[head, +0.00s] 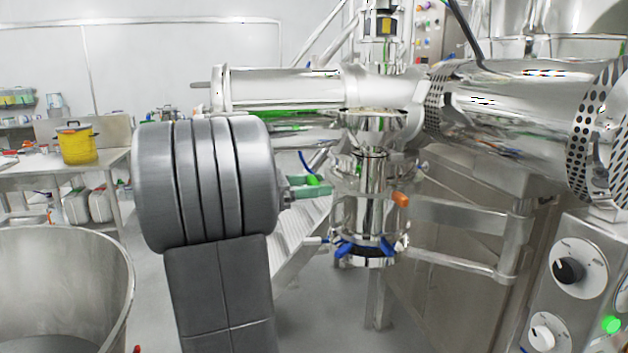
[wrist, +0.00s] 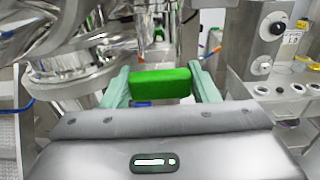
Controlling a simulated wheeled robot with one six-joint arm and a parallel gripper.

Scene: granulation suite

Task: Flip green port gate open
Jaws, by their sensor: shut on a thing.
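The bright green handle of the port gate (wrist: 160,84) is a rounded block across the middle of the wrist view. The pale green fingers of my gripper (head: 312,191) stand on either side of it, and my gripper is shut on it. In the head view only a small bit of the green handle (head: 313,180) shows by the fingers, left of the steel port column (head: 370,195). My arm's wrist hides part of that area. How far the gate itself is turned cannot be told.
An orange handle (head: 400,200) and blue clamps (head: 352,248) sit on the column. A large steel drum (head: 65,290) stands at the front left, and a control box with knobs (head: 580,275) at the right. Steel frame bars (head: 455,263) run behind the column.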

